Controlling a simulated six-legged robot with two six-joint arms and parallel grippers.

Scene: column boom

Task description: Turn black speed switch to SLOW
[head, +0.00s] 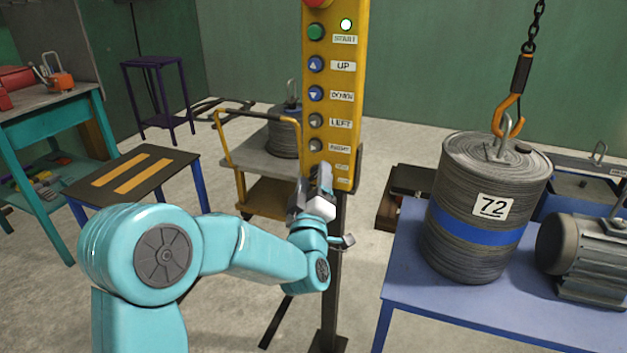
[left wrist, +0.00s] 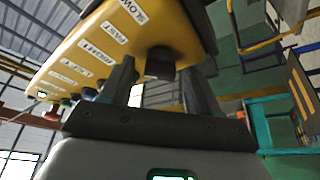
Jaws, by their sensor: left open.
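The yellow control box (head: 345,100) stands upright on a post in the middle of the head view, with buttons labelled START, UP, DOWN, LEFT and RIGHT. My left gripper (head: 318,186) is at its lower end, where it covers the switch in the head view. In the left wrist view the black speed switch (left wrist: 160,63) sticks out of the box face beside the SLOW (left wrist: 131,11) and FAST (left wrist: 115,33) labels. My open left gripper (left wrist: 157,70) has one finger on each side of it. Contact and the switch's pointing direction cannot be told. My right gripper is not in view.
A cable drum (head: 475,220) marked 72 stands on a blue table (head: 420,298) at the right, under a hook (head: 508,115) on a chain. A grey motor (head: 590,255) is beside it. A yellow trolley (head: 240,158) is behind the box. A low table (head: 145,170) is at left.

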